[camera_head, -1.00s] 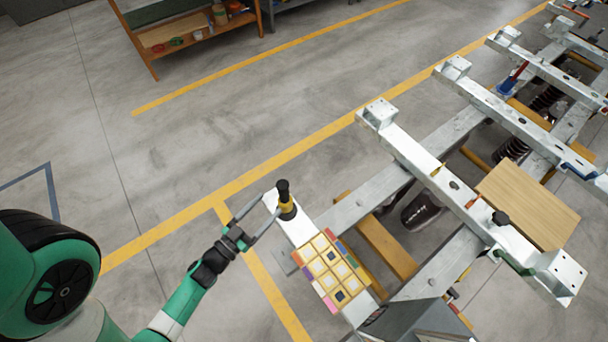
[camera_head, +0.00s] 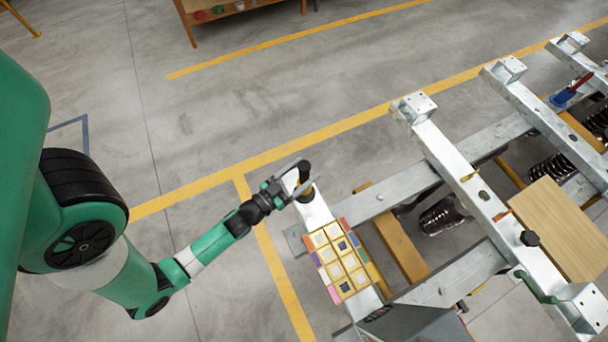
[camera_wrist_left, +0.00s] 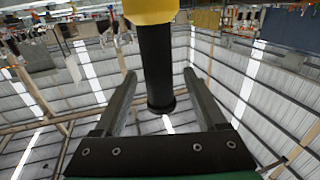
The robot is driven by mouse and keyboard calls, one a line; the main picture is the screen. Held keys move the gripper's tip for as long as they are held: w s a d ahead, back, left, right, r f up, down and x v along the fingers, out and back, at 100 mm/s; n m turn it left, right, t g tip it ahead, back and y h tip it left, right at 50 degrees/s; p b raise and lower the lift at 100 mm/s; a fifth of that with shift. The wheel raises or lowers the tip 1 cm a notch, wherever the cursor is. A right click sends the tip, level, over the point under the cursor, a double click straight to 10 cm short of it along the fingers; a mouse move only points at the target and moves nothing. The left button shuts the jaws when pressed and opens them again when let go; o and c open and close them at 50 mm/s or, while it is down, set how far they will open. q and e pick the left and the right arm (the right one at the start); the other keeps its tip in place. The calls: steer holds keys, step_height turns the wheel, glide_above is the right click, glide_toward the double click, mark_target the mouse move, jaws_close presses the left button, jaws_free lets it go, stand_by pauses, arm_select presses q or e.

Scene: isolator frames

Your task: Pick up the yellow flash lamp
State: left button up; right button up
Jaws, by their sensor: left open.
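The yellow flash lamp stands upright near the end of a grey metal beam; its black upper part (camera_head: 304,172) shows at my left gripper in the head view. Its yellow lower part is mostly hidden there by the gripper. In the left wrist view the lamp's black part (camera_wrist_left: 155,62) lies between the two fingers, with the yellow part (camera_wrist_left: 150,10) at the top edge. My left gripper (camera_head: 302,177) is open, its fingers on either side of the black part, with gaps visible in the left wrist view (camera_wrist_left: 158,76). My right gripper is not in view.
A board of coloured squares (camera_head: 341,262) lies on the same beam, just below the lamp in the picture. More metal beams (camera_head: 470,180) and a wooden board (camera_head: 558,228) are to the right. Open floor (camera_head: 230,120) lies to the left.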

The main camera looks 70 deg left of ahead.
arm_select(q)
steer(key=x, duration=0.3)
steer(key=shift+w+a+r, duration=0.15)
steer(key=shift+w+r, duration=0.1)
steer(key=shift+w, duration=0.15)
jaws_close()
stand_by(0.9)
steer(key=shift+r, duration=0.1)
